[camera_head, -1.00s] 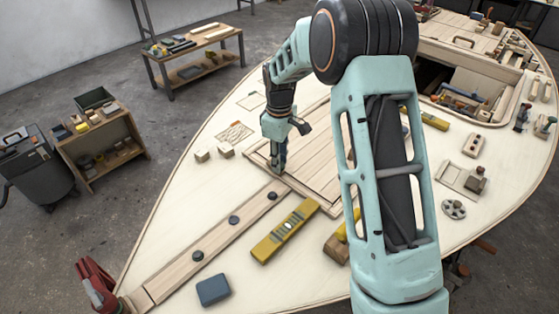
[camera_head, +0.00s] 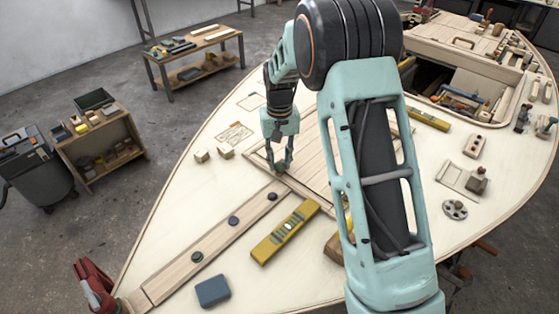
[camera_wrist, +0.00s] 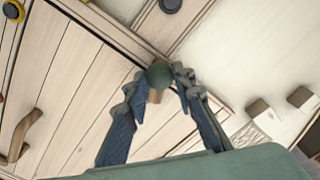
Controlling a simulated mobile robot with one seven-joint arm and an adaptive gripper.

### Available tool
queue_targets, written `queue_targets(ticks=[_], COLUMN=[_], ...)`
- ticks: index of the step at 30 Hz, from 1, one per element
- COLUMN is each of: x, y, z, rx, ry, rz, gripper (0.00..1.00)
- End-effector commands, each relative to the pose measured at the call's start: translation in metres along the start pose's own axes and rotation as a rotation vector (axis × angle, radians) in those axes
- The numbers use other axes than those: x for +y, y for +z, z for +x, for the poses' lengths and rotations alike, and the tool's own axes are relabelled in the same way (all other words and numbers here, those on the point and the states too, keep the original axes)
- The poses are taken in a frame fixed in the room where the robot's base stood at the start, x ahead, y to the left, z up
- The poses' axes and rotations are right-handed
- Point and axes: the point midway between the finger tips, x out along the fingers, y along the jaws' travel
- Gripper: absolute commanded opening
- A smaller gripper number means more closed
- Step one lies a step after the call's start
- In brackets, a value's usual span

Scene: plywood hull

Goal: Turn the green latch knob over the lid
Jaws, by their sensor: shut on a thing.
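The green latch knob (camera_wrist: 160,74) is round and dark green, with a wooden piece under it, at the corner of the plank lid (camera_wrist: 62,75) in the wrist view. My gripper (camera_wrist: 158,80) is shut on the knob, with one finger on each side. In the head view my gripper (camera_head: 281,167) points down at the near corner of the lid (camera_head: 312,172). The knob is mostly hidden there by the fingers. My arm covers part of the lid. A curved wooden handle (camera_wrist: 22,135) is on the lid in the wrist view.
A plank with several dark round knobs (camera_head: 233,221) runs toward the bow. A yellow level (camera_head: 285,232) and a blue-grey block (camera_head: 212,291) lie on the deck nearby. Small wooden blocks (camera_head: 225,151) sit left of the lid. An open hatch (camera_head: 430,80) is behind.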

Motion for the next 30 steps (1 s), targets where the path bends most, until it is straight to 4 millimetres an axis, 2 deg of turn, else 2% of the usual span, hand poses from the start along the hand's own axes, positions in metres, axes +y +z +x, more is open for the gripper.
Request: queue_targets(ticks=[6, 15, 30], x=[-0.0003, -0.0003, -0.0001], y=[-0.0008, -0.0009, -0.001], z=[-0.0011, -0.0012, -0.0011], rx=[0.002, 0.003, 0.003], ry=[0.0, -0.001, -0.001], rz=[0.192, 0.391, 0.5], gripper=[0.0, 0.0, 0.0])
